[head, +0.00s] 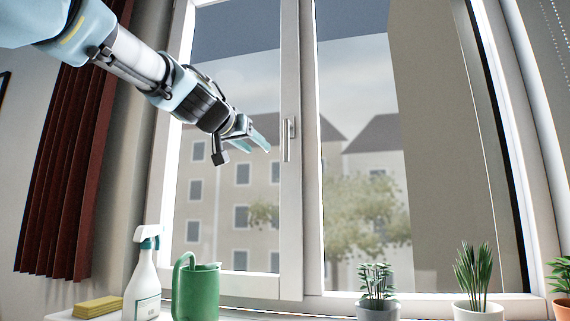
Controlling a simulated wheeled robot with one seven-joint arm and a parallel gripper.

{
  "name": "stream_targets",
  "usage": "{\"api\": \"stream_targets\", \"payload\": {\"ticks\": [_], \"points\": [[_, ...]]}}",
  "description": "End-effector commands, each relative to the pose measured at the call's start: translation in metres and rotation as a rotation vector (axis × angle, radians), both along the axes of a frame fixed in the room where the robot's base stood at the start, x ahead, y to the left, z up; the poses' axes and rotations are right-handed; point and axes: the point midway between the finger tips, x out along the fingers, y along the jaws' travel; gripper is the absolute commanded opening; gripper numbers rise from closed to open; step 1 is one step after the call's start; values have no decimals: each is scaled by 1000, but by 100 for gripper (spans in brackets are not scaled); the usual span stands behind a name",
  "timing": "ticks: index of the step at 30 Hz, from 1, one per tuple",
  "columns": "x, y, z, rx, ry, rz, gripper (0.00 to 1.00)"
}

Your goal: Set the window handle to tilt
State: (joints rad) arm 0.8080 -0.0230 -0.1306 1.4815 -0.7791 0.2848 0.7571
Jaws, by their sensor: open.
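The window handle (288,139) is a slim grey lever on the white middle post between the two panes. It stands upright in the picture, and it seems to point down from its upper mount. My gripper (245,153) is to the left of the handle, in front of the left pane (235,190). It is open and empty, its teal fingertips pointing right and down towards the handle with a gap between. The left sash frame (291,240) looks closed.
A spray bottle (145,278), a green watering can (200,291) and yellow sponges (98,307) stand on the sill at lower left. Potted plants (377,285) (474,277) stand at lower right. A red curtain (70,160) hangs at left. Space around the handle is clear.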

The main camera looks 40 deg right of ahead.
Motion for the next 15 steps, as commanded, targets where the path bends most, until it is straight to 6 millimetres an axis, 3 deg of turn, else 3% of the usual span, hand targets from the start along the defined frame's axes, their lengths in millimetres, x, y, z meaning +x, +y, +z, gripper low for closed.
{"api": "stream_targets", "payload": {"ticks": [1,5,10,15], "points": [[-15,-6,11,-33,-22,-27,52],[-32,-14,35,-76,-50,-59,52],[-27,-32,40,-78,-52,-62,52],[-15,-62,41,-77,-49,-62,52]]}}
